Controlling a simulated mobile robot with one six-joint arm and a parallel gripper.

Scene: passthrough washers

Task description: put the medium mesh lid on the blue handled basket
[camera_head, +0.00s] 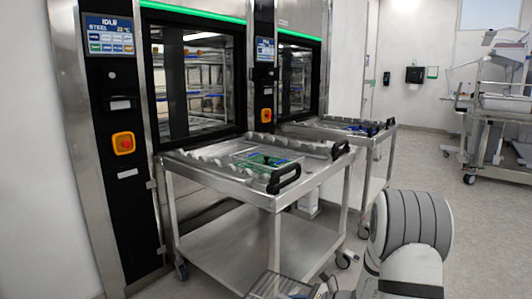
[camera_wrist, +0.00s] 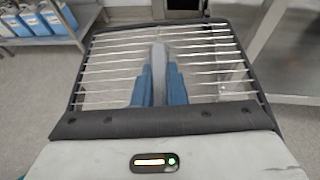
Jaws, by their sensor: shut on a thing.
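The mesh lid (camera_wrist: 205,60), a dark-framed panel of thin parallel wires, fills the middle of the wrist view. My gripper (camera_wrist: 160,80) has blue fingers and is shut on it; the exact contact is hard to make out. In the head view part of the wire panel (camera_head: 272,286) shows at the bottom edge, apart from the trolleys, and the gripper is mostly cut off. Blue parts (camera_head: 366,128) lie on the farther trolley; I cannot tell whether they are the blue handled basket. Green items (camera_head: 262,160) lie on the nearer trolley's top.
The nearer steel trolley (camera_head: 225,182) has black handles and a lower shelf. The farther trolley (camera_head: 376,137) stands behind it, by the second washer window. Blue containers (camera_wrist: 32,24) stand on a shelf in the wrist view. Open floor (camera_head: 475,225) lies to the right.

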